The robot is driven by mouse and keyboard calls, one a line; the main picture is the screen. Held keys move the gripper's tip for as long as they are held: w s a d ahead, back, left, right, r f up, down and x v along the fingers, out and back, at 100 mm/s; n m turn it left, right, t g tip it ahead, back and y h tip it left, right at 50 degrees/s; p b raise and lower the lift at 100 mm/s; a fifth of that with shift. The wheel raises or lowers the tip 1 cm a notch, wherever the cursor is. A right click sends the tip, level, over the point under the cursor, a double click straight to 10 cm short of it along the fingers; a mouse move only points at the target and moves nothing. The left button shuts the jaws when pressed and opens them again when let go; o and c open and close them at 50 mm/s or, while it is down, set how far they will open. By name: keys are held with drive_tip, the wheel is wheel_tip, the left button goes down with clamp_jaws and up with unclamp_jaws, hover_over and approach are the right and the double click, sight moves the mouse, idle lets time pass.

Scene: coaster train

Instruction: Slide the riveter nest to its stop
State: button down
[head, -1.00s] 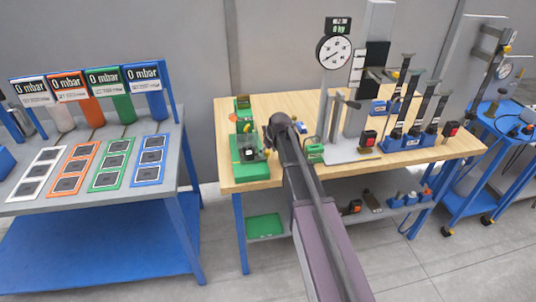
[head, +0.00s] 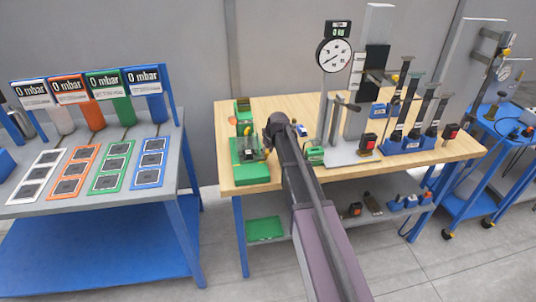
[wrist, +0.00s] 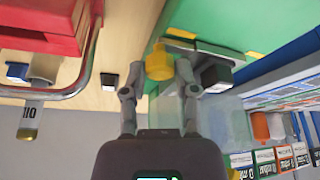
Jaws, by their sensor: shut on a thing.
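In the wrist view my gripper (wrist: 160,78) is shut on a yellow knob (wrist: 159,62). The knob sits at the edge of a green base (wrist: 250,25), by a grey plate and a dark block (wrist: 216,76). In the head view the green fixture (head: 252,175) stands at the left end of the wooden table, and the end of my arm reaches to its right side. My forearm and gripper hide part of it there. A clear pale part (wrist: 222,120) shows beside my right finger. I cannot tell the nest's exact place on its slide.
A press with a round gauge (head: 335,54) stands right of my arm on the wooden table (head: 300,104). A smaller green block (head: 315,153) lies close to my arm's right side. In the wrist view a red object (wrist: 45,28) and a curved metal bar (wrist: 80,85) are at left.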

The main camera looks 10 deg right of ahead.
drive_tip(key=shift+w, duration=0.25)
drive_tip(key=shift+c, duration=1.9)
unclamp_jaws()
drive_tip(key=shift+s, duration=0.2)
drive_tip(key=shift+s, duration=0.95)
drive_tip(key=shift+s+d+r+p, duration=0.1)
drive_tip(key=shift+s+r+p, duration=0.3)
drive_tip(key=shift+r+p, duration=0.2)
drive_tip(key=p+v, duration=1.2)
drive_tip(key=v, duration=0.1)
drive_tip(key=s+a+f+m+g+h+b, duration=0.1)
drive_tip(key=s+f+m+g+b, duration=0.1)
drive_tip(key=s, duration=0.9)
drive_tip(key=s+a+f+m+g+b, duration=0.1)
drive_tip(key=s+f, duration=0.3)
drive_tip(key=s, duration=0.8)
drive_tip(key=shift+m+g+h+b, duration=0.4)
drive_tip(key=shift+m+b, duration=0.3)
drive_tip(key=shift+b, duration=0.15)
